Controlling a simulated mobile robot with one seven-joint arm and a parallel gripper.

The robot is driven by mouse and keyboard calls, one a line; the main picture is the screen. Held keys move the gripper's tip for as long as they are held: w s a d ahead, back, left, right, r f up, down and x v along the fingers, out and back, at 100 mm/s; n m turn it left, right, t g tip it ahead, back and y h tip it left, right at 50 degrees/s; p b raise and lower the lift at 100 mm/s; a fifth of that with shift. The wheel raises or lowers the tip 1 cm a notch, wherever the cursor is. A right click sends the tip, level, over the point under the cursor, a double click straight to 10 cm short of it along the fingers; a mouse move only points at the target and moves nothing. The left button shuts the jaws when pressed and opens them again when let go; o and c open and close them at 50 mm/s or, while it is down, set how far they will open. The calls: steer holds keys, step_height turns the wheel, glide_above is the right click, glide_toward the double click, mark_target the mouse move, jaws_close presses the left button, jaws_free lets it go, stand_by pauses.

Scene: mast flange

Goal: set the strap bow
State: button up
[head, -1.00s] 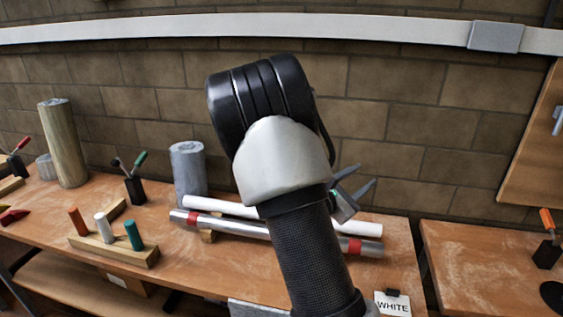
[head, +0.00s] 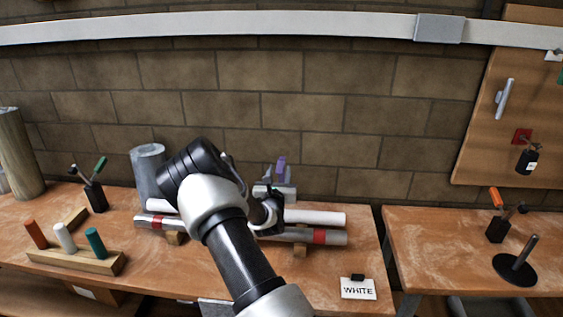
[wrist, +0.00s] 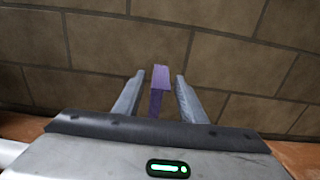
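A purple upright piece (head: 281,167) shows at my gripper, behind the tubes; I cannot tell whether it is the strap bow. In the wrist view the purple piece (wrist: 160,88) stands between the two grey fingers of my gripper (wrist: 160,84), with a gap on each side. My gripper also shows in the head view (head: 280,186), partly behind my arm. A white tube (head: 318,217) and a silver tube (head: 285,234) with red bands lie side by side on wooden supports, partly hidden by my arm. What bears the purple piece is hidden.
A "WHITE" card (head: 358,289) stands at the bench's front right. A rack (head: 75,262) with orange, white and teal pegs is at left. A grey cylinder (head: 147,170) stands behind. A gap separates the second bench (head: 430,250), which bears a black disc with a rod (head: 515,266).

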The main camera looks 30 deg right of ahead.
mark_target(281, 163)
steer(key=x, duration=0.7)
jaws_close()
